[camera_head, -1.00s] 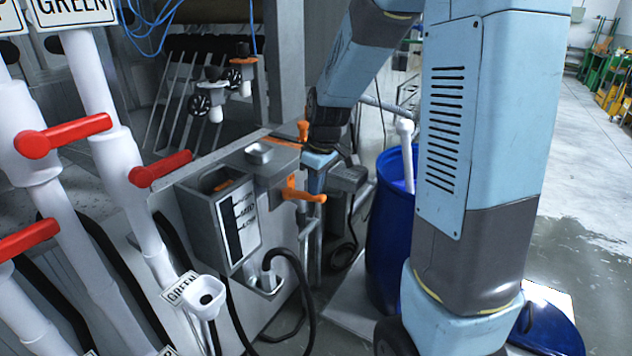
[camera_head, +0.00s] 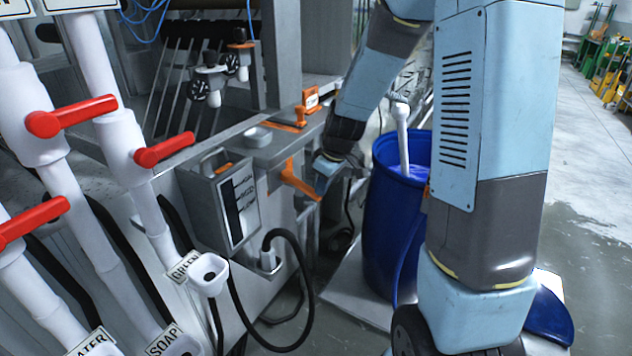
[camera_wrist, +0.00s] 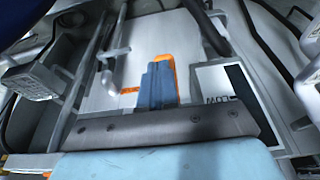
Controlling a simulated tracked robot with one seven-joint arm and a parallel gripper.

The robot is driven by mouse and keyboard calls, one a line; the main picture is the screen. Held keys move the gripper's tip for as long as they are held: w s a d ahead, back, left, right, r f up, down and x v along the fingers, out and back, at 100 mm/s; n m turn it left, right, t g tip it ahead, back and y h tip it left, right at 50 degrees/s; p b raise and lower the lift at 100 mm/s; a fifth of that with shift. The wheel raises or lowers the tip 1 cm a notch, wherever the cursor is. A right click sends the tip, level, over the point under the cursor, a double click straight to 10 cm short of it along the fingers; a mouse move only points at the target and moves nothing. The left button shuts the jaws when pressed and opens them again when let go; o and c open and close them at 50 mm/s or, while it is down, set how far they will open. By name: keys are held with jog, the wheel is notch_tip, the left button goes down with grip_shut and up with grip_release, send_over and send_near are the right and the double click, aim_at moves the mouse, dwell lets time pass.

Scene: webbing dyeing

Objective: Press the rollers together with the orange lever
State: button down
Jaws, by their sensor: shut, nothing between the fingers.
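The orange lever (camera_head: 298,181) sticks out from the side of the grey machine, right of the level gauge box. It slopes down to the right. My gripper (camera_head: 322,183) is at its outer end, on the right, with shut fingers and nothing between them. In the wrist view, the shut fingers (camera_wrist: 158,82) overlap the orange lever (camera_wrist: 166,62), which shows behind and beside them. I cannot tell whether they touch it. The rollers cannot be clearly made out.
A blue barrel (camera_head: 383,235) with a white pipe stands right of the lever. The gauge box (camera_head: 224,200) and a black hose (camera_head: 305,285) are to its left. White pipes with red handles (camera_head: 165,150) fill the left side. Open floor lies at far right.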

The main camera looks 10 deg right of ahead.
jog(key=shift+f, duration=0.5)
jog(key=shift+a+f, duration=0.45)
jog(key=shift+f, duration=0.5)
jog(key=shift+s+f, duration=0.15)
jog(key=shift+d+r, duration=0.1)
jog(key=shift+r, duration=0.25)
jog(key=s+d+r, duration=0.6)
jog(key=s+d, duration=0.1)
jog(key=d, duration=0.1)
jog(key=shift+s+d, duration=0.2)
jog(key=shift+s, duration=0.1)
